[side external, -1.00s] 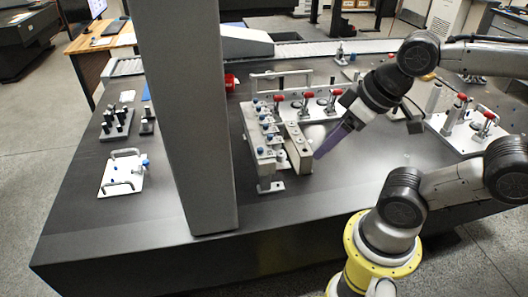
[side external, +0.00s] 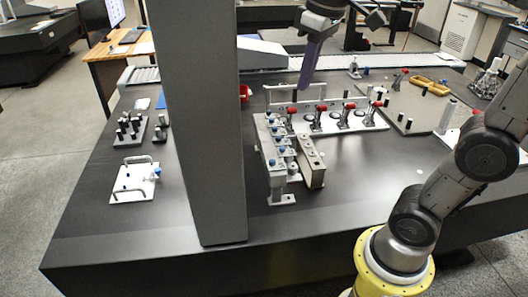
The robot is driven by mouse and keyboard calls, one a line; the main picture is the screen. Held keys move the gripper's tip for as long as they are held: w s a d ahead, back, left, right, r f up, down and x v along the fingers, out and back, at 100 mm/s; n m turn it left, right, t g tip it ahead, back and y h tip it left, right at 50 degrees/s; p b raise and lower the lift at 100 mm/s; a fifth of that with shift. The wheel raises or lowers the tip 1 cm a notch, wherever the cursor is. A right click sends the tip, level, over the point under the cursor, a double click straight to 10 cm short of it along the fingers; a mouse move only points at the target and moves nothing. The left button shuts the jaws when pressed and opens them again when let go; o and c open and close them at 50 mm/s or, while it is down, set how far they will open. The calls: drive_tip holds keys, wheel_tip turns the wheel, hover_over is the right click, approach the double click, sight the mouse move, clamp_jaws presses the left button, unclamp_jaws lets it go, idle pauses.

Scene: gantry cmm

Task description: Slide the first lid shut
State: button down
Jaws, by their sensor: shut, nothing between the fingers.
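A metal fixture (side external: 270,160) with a row of blue-knobbed blocks stands near the middle of the dark table. A beige-grey elongated block (side external: 312,163) lies along its right side. I cannot tell for sure which part is the first lid, or whether any lid is open or shut.
A white plate with red-handled clamps (side external: 340,122) stands right behind the fixture. A grey column (side external: 200,120) rises on the left and hides part of the table. A white plate with handles (side external: 135,180) lies at far left. The front of the table is clear.

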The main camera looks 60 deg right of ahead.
drive_tip(key=w+d+g, duration=0.2)
drive_tip(key=w, duration=0.7)
drive_tip(key=g, duration=0.2)
hover_over(268, 164)
drive_tip(key=w+a, duration=0.2)
drive_tip(key=a, duration=0.2)
wheel_tip(268, 164, down, 5)
drive_tip(key=w+d+f+m+g, duration=0.1)
drive_tip(key=w+d+f, duration=0.2)
drive_tip(key=w+f, duration=0.4)
wheel_tip(268, 164, down, 9)
drive_tip(key=d+g, duration=0.2)
drive_tip(key=shift+y, duration=0.4)
drive_tip(key=shift+s+r+x, duration=0.2)
drive_tip(key=shift+s+x, duration=0.25)
drive_tip(key=shift+x, duration=1.55)
drive_tip(key=shift+s+r+x, duration=0.15)
drive_tip(key=shift+s+x, duration=0.25)
drive_tip(key=shift+x, duration=1.65)
drive_tip(key=shift+s+r+x, duration=0.2)
drive_tip(key=shift+s+x, duration=0.25)
drive_tip(key=shift+x, duration=1.55)
drive_tip(key=shift+a, duration=0.15)
